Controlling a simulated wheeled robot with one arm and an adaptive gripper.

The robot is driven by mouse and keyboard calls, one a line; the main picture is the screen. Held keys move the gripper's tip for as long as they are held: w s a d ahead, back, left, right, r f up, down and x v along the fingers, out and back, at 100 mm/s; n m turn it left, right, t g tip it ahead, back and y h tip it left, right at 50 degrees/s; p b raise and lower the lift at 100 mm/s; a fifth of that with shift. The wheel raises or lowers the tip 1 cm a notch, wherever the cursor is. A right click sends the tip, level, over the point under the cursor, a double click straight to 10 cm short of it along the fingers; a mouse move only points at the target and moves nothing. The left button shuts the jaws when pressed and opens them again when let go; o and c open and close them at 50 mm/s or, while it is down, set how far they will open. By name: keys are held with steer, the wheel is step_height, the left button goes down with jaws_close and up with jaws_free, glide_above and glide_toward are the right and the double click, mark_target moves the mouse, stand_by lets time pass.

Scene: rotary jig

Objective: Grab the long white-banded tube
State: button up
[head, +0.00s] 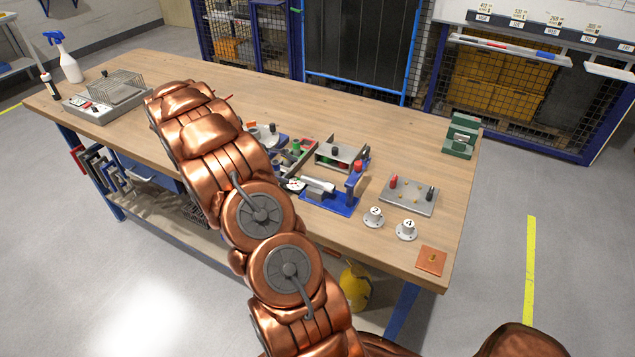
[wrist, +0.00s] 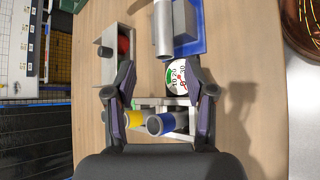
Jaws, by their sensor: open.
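My gripper (wrist: 160,72) is open and empty in the wrist view, its two dark fingers spread on either side of a white-faced dial gauge (wrist: 181,76). Nearer the palm, a yellow-ended tube (wrist: 132,118) and a blue-ended tube (wrist: 160,124) lie between the fingers in a grey rack (wrist: 180,103). I cannot tell which tube is long and white-banded; the palm hides part of that area. In the head view my copper arm covers the gripper. A green-topped tube (head: 297,146) shows just right of the arm.
A blue fixture (head: 335,205) holds a grey cylinder (head: 318,184), also seen in the wrist view (wrist: 163,30). A second rack (head: 340,153) holds red and green pieces. A grey plate (head: 408,196), two white knobs and a green block (head: 461,136) stand right.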

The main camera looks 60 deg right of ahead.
mark_target(318, 184)
steer(key=p+x, duration=0.1)
steer(key=x, duration=0.2)
steer(key=shift+s+a+f+p, duration=0.15)
steer(key=shift+f+p, duration=0.1)
steer(key=shift+p, duration=0.15)
steer(key=shift+x, duration=0.8)
jaws_close()
